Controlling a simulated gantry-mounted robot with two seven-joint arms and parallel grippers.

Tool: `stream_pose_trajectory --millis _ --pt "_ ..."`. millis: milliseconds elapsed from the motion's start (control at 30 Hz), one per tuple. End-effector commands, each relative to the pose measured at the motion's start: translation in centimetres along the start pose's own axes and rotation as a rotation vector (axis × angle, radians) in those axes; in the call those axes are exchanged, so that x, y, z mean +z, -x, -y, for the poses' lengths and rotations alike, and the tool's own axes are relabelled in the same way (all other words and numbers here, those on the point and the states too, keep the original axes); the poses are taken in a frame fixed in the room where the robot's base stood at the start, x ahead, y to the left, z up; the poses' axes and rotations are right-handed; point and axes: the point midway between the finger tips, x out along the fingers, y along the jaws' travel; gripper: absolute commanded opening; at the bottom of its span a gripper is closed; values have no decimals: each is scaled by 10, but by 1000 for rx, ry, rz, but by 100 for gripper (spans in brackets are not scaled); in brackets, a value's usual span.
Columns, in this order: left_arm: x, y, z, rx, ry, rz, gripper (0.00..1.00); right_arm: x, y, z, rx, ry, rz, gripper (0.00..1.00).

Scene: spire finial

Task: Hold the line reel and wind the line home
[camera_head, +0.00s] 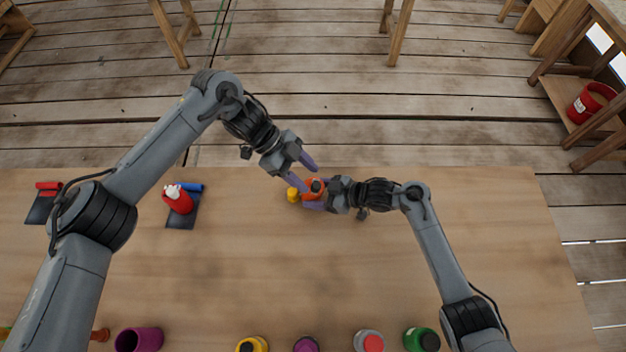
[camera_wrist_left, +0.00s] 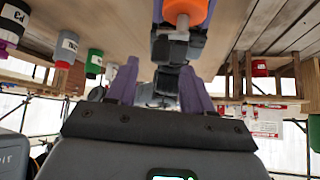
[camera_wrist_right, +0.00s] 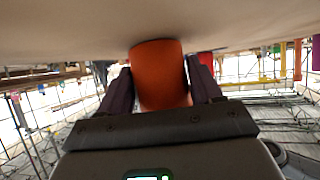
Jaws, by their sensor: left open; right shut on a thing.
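The orange line reel (camera_head: 309,194) is at the middle of the table near its far edge. In the right wrist view the orange body (camera_wrist_right: 158,75) sits between the fingers of my right gripper (camera_head: 318,194), which is shut on it. The left wrist view shows the reel (camera_wrist_left: 186,10) with a pale knob on its end. A small yellow piece (camera_head: 293,194) is just left of the reel. My left gripper (camera_head: 302,172) is open and empty, close above and left of the reel. Any line on the reel is too small to make out.
A red bottle (camera_head: 178,200) stands on a dark pad at the left, beside a blue item (camera_head: 191,187). Another dark pad (camera_head: 42,207) is farther left. A purple cup (camera_head: 138,340) and several coloured containers line the front edge. The table's middle is clear.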

Motion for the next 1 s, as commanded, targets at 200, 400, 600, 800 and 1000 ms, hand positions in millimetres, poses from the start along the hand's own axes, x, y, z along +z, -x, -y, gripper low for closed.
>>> stream_pose_trajectory --millis 200,400,600,800,1000 --pt "1 41 0 -2 0 4 51 0 0 0 0 0 0 47" --pt "0 64 0 0 0 2 51 0 0 0 0 0 0 47" --pt "0 73 0 1 1 0 51 0 0 0 0 0 0 47" --pt "0 74 0 1 1 -1 51 0 0 0 0 0 0 47" --pt "0 73 0 1 1 -1 51 0 0 0 0 0 0 47"
